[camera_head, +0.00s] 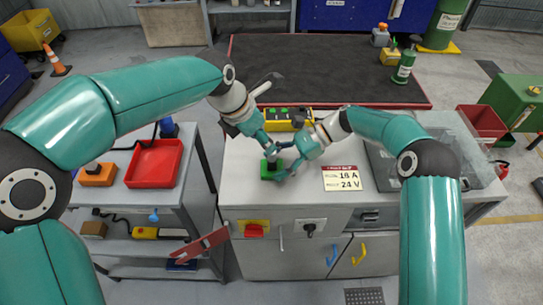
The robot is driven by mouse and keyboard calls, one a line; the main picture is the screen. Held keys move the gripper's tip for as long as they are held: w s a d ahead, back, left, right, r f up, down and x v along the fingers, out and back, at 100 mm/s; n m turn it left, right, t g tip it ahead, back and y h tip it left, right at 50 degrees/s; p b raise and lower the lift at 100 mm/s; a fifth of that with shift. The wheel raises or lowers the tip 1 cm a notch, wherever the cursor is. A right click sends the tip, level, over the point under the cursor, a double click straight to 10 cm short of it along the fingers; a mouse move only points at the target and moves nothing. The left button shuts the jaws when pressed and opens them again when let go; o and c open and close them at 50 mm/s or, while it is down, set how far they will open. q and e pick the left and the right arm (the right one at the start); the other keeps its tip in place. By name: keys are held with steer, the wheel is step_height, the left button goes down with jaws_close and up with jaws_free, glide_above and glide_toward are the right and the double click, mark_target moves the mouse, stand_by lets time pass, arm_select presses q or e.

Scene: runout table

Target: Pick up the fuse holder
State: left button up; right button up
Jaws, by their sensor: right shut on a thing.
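The fuse holder looks to be the small green block (266,171) with a dark upper part, at the front left of the grey cabinet top (235,165). My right gripper (278,166) reaches in from the right and is shut on it, with its fingers beside and partly over it. I cannot tell whether the block rests on the top or is just above it. My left gripper (268,149) is pointed down right behind it, close to the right fingers. The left fingertips overlap the right ones in the picture, so their opening is unclear.
A yellow box with green buttons (276,119) stands behind the grippers. A label plate reading 18 A, 24 V (341,179) lies to the right, before a clear-lidded case (390,170). A dark-topped table (320,65) is behind. A shelf cart with a red bin (155,164) stands left.

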mark_target(272, 159)
arm_select(q)
steer(key=x, duration=0.7)
steer(key=shift+f, duration=0.3)
jaws_close()
